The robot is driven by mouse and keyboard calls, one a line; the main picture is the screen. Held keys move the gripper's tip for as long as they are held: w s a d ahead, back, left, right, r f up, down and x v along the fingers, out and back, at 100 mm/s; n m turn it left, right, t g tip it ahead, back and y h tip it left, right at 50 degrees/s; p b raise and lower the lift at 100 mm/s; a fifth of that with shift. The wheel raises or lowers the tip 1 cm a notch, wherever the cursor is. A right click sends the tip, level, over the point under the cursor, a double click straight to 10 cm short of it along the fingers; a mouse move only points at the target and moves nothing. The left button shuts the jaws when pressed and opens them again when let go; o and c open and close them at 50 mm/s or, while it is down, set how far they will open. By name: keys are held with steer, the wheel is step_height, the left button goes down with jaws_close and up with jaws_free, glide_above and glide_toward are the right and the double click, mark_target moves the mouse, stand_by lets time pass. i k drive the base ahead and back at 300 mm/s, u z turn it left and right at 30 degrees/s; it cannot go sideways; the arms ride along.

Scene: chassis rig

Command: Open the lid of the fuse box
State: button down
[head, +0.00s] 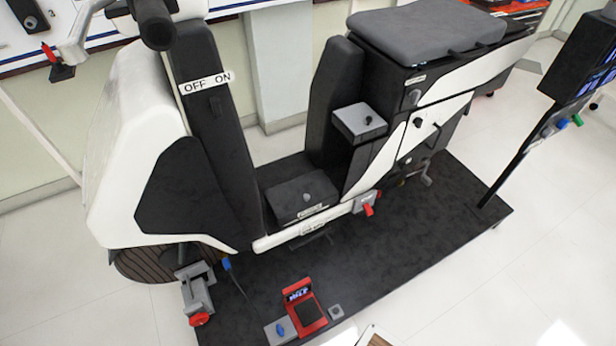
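A white and black scooter-like rig (120,130) stands on a dark mat. The labels are too small to read, so I cannot tell which of these is the fuse box. My gripper is not in view.
A red device with a small screen (302,305) and a grey clamp with a red knob (198,300) are at the mat's front. A post with a screen (545,120) stands at right. An "OFF ON" label (207,83) is on the front column. The mat's right front (400,250) is clear.

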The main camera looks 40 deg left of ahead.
mark_target(295, 199)
steer(key=u, duration=1.6)
steer(key=k, duration=1.05)
steer(key=z, duration=0.85)
steer(key=i, duration=0.8)
steer(key=u, duration=0.65)
steer(key=i, duration=0.75)
steer(key=u, duration=0.75)
